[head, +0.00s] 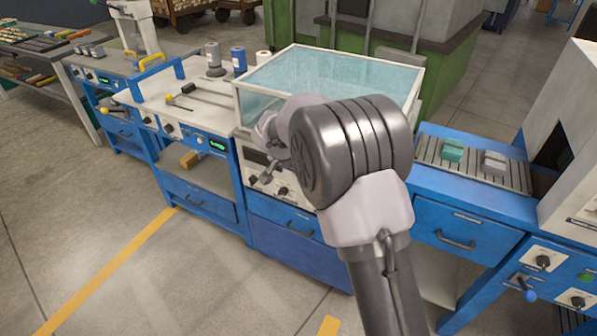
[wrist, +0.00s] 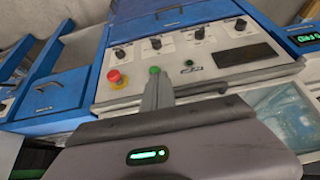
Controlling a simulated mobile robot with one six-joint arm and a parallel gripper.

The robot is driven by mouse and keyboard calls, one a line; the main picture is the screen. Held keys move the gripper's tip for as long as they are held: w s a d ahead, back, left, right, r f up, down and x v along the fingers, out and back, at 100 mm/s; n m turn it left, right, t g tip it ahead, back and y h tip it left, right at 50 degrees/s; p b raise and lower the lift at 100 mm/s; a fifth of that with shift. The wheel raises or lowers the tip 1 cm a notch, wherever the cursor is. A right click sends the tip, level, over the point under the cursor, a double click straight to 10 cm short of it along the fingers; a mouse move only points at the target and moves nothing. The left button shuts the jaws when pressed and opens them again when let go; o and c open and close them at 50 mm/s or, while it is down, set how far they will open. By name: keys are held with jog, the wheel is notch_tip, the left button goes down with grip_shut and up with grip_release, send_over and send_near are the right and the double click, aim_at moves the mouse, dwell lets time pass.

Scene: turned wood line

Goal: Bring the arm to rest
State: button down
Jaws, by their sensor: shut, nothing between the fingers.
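My arm reaches forward in the head view, its large grey joint in front of the glass-topped cabinet (head: 330,75). My gripper (wrist: 156,78) shows in the wrist view with its fingers together and nothing between them. Its tips point at a white control panel (wrist: 215,62). A green button (wrist: 154,70) appears right at the tips; I cannot tell whether they touch it. A red stop button on a yellow base (wrist: 115,79) is to the left of the tips. In the head view my arm hides much of the gripper and part of the panel.
Several black knobs (wrist: 197,33) and a dark display (wrist: 250,54) are on the panel. Blue workbenches (head: 195,195) stand left of the cabinet. A slatted conveyor (head: 470,165) with a green block (head: 452,150) and grey blocks (head: 494,163) is at right. Floor at front left is clear.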

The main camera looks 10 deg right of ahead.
jog(key=s+d+r+y, duration=0.1)
jog(key=s+d+r, duration=0.1)
jog(key=s+r, duration=0.75)
jog(key=s+d+r+y, duration=0.1)
jog(key=s+d+r, duration=0.2)
jog(key=s+r, duration=0.65)
jog(key=s+a+f+n+y, duration=0.1)
jog(key=s, duration=0.8)
jog(key=s+a+f+n+y, duration=0.1)
jog(key=s+a+y, duration=0.1)
jog(key=s, duration=0.8)
jog(key=shift+s+f+t, duration=0.2)
jog(key=shift+f+t, duration=0.05)
jog(key=shift+t, duration=0.15)
